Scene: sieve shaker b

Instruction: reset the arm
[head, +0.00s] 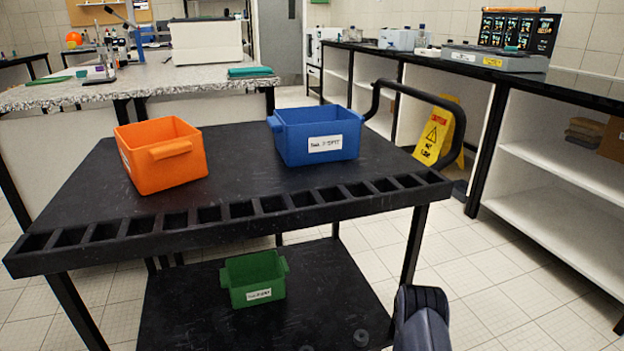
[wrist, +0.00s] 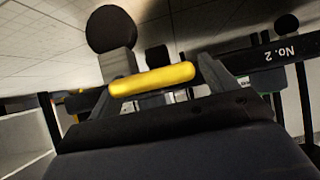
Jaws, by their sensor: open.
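The wrist view shows my gripper (wrist: 165,72) with two grey fingers apart, so it is open. A yellow bar (wrist: 150,79) lies across the space between the fingers; I cannot tell whether it touches them or what it belongs to. In the head view a dark part of my arm (head: 424,318) stands at the bottom, right of the black cart (head: 240,150). The gripper cannot be made out there.
An orange bin (head: 163,172) and a blue bin (head: 320,157) stand on the cart top. A green bin (head: 254,293) sits on its lower shelf. A yellow caution sign (head: 434,137) stands by the right-hand shelving (head: 555,150). Tiled floor (head: 520,290) is clear at lower right.

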